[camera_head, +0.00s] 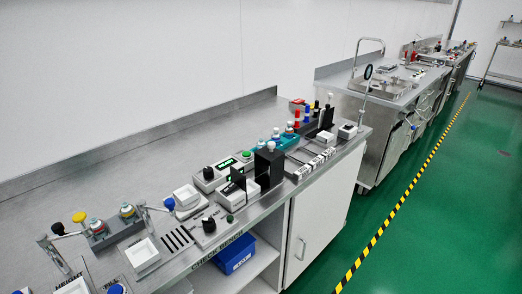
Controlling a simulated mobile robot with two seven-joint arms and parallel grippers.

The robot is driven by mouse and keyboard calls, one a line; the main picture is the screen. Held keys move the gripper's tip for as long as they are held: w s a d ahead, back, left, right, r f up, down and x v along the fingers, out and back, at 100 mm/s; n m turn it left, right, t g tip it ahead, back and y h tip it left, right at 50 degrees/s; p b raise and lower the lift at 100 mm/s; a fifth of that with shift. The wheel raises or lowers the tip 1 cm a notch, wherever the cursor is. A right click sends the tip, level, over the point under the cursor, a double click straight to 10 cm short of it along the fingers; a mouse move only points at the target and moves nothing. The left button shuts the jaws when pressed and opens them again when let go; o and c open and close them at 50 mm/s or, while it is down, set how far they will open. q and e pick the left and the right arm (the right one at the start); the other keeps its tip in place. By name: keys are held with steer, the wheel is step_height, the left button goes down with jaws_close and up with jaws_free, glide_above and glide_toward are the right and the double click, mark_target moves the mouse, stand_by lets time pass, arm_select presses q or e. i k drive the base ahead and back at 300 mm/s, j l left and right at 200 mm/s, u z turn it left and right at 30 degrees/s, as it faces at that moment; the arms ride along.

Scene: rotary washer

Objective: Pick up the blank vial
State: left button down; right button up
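Several small capped vials stand in a teal rack (288,141) near the far end of the check bench (150,150). Their caps look blue or white, and they are too small to read any label. I cannot tell which one is the blank vial. A white-topped item (271,146) shows at the top of a black upright holder (269,167) in front of the rack. Neither of my grippers is in view.
Instruments with green displays (226,164) and white trays (142,253) line the bench's front edge. Taller red and blue items (307,115) stand behind the rack. A blue bin (235,254) sits on the lower shelf. Green floor to the right is clear.

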mark_target(261, 144)
steer(key=i+l+u, duration=0.15)
steer(key=l, duration=0.35)
steer(key=i+l+u, duration=0.15)
steer(key=i+l, duration=0.15)
steer(key=l, duration=0.25)
steer(key=i+l+u, duration=0.15)
steer(key=l, duration=0.4)
steer(key=i+l+u, duration=0.15)
steer(key=l, duration=0.4)
steer(key=i+l+u, duration=0.15)
steer(key=l, duration=0.45)
steer(key=i+l+u, duration=0.1)
steer(key=l, duration=0.5)
steer(key=i+l+u, duration=0.15)
steer(key=l, duration=0.45)
steer(key=k, duration=0.05)
